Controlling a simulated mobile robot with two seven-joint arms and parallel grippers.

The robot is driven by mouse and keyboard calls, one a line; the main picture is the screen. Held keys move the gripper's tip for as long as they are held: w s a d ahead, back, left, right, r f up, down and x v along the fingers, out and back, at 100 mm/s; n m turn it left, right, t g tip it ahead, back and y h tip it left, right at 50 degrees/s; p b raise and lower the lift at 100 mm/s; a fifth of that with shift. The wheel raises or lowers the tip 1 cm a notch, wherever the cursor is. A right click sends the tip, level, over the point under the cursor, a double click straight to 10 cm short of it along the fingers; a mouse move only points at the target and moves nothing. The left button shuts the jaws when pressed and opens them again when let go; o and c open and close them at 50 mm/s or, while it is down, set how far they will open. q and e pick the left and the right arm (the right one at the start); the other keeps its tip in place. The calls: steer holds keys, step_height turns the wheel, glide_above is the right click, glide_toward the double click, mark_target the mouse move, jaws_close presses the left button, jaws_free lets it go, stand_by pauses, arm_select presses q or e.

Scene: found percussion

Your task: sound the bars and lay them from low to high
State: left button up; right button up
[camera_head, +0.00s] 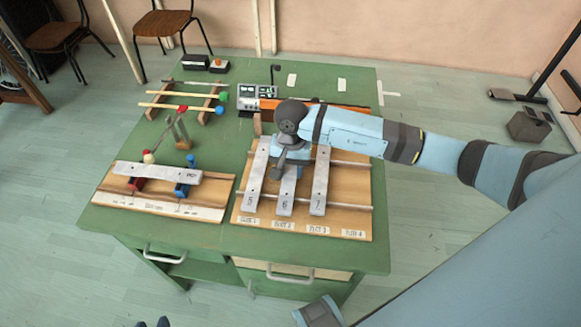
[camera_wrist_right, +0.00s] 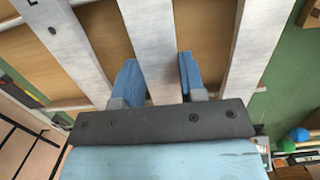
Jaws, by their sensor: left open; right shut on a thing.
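Three grey metal bars lie side by side on a wooden slotted board (camera_head: 350,190): bar 5 (camera_head: 252,185) at slot 1, bar 6 (camera_head: 287,198) at slot 2, bar 7 (camera_head: 318,190) at slot 3. Slot 4 is empty. My right gripper (camera_head: 285,170) is shut on bar 6, with one blue finger on each side of it in the right wrist view (camera_wrist_right: 153,75). A fourth bar (camera_head: 157,172) lies across red and blue supports on the left board (camera_head: 115,185). Dark tips at the bottom edge appear to be my left gripper (camera_head: 151,322), apart and empty.
A cream-headed mallet (camera_head: 149,157) is by the fourth bar. A wooden rack (camera_head: 208,103) with coloured-ended sticks stands at the back left, beside a small electronic box (camera_head: 256,93).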

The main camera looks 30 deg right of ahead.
steer(key=shift+f, duration=0.1)
steer(key=o, duration=1.1)
steer(key=r, duration=0.4)
steer(key=w+r, duration=0.1)
steer(key=r, duration=0.4)
steer(key=d+r, duration=0.1)
steer(key=r, duration=0.3)
steer(key=shift+w+r, duration=0.15)
steer(key=shift+r, duration=0.25)
